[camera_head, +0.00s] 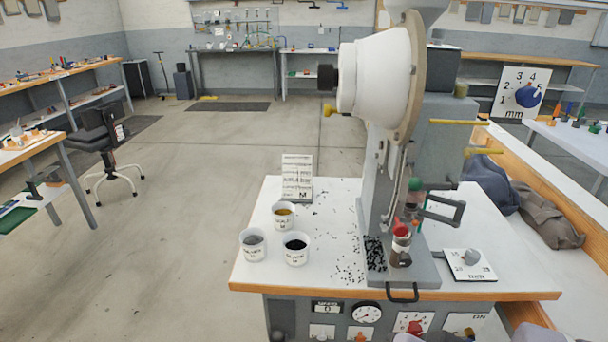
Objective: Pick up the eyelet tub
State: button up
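Three small white labelled tubs stand upright in a cluster on the left part of the white bench top (335,225). The rear tub (284,222) holds something yellow-brown, the left tub (253,251) something grey, and the front right tub (295,257) something black. Their labels are too small to read, so I cannot tell which is the eyelet tub. My gripper is not in view.
The eyelet press, with a large white drum (380,75), stands right of the tubs. A white card (297,180) stands behind them. Small dark bits lie scattered between tubs and press. A dial plate (470,270) lies at the right. The floor (180,230) left of the bench is clear.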

aim_at(282, 212)
jog(key=i+j+u, duration=0.25)
jog(key=i+j, duration=0.35)
jog(key=j, duration=0.3)
jog(key=i+j+u, duration=0.2)
jog(key=i+j, duration=0.5)
jog(key=j, duration=0.1)
